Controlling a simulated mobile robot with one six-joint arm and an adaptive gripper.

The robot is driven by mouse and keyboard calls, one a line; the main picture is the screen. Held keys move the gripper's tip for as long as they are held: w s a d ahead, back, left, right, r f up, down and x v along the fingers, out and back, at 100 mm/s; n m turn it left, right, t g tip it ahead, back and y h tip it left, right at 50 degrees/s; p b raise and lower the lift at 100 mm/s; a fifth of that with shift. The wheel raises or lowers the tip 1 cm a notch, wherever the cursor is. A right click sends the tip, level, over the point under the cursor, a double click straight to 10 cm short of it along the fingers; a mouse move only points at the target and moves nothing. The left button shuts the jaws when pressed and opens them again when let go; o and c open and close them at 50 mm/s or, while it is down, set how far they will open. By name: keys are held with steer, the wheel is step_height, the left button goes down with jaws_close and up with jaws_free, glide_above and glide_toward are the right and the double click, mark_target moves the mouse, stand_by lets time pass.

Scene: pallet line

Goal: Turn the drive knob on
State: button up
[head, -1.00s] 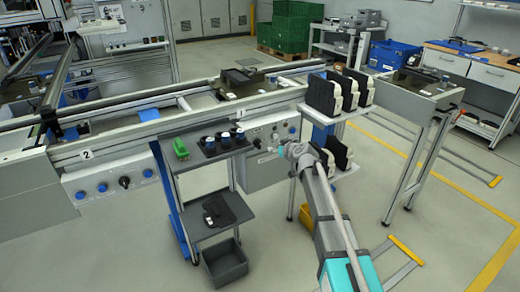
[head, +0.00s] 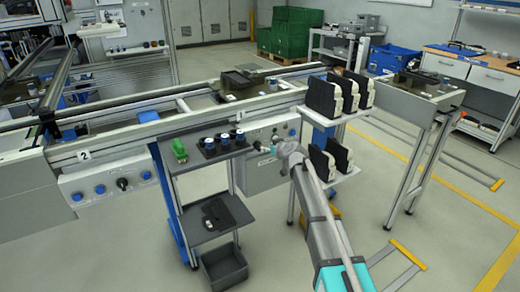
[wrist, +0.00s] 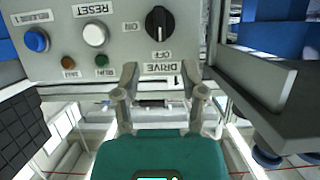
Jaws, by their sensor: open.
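The drive knob (wrist: 159,22) is a black rotary knob on a grey control panel (wrist: 120,60), in the upper middle of the wrist view. The lettering, DRIVE, OFF and ON, appears upside down there. The knob's pointer lies roughly along the picture's vertical. My gripper (wrist: 159,72) is open, its two fingers spread below the knob in the picture, with nothing between them and apart from the knob. In the head view my gripper (head: 264,147) is close to the front of the panel below the conveyor, and the knob there is hard to make out.
Beside the knob are a white RESET button (wrist: 95,35), a blue button (wrist: 36,41) and small lamps. A grey shelf cart (head: 205,238) stands left of my arm; a rack with black-and-white parts (head: 345,95) stands right. Another panel (head: 105,185) is at the left.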

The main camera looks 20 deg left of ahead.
mark_target(260, 145)
steer(key=b+x, duration=0.2)
steer(key=x, duration=0.6)
steer(key=shift+b, duration=0.3)
jaws_close()
